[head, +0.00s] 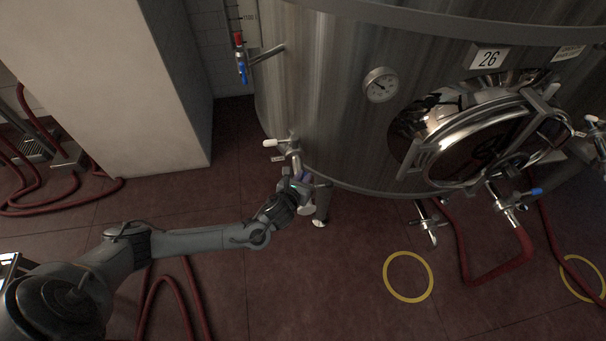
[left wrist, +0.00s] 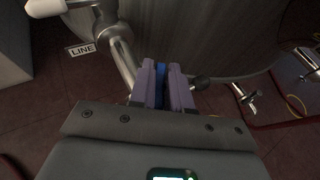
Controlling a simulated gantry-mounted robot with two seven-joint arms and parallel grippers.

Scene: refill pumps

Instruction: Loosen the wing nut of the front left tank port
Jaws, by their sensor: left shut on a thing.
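The steel tank (head: 340,120) fills the upper middle of the head view. The front left port (head: 293,152), a steel pipe with a white-handled valve (head: 270,143), comes off its lower left side. In the left wrist view the port pipe (left wrist: 121,55) runs down behind my gripper, beside a LINE tag (left wrist: 80,49). My left gripper (head: 299,180) is at the lower end of this port; its purple fingers (left wrist: 163,84) are close together in the left wrist view, with a blue strip between them. The gripped part is mostly hidden, so I cannot make out the wing nut. My right gripper is not visible.
A round steel manhole door (head: 480,140) and more valved ports (head: 427,225) are at the right of the tank. Red hoses (head: 480,275) lie on the floor near a yellow ring (head: 408,277). A pale pillar (head: 125,80) stands left. A tank leg (head: 321,205) is close to my gripper.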

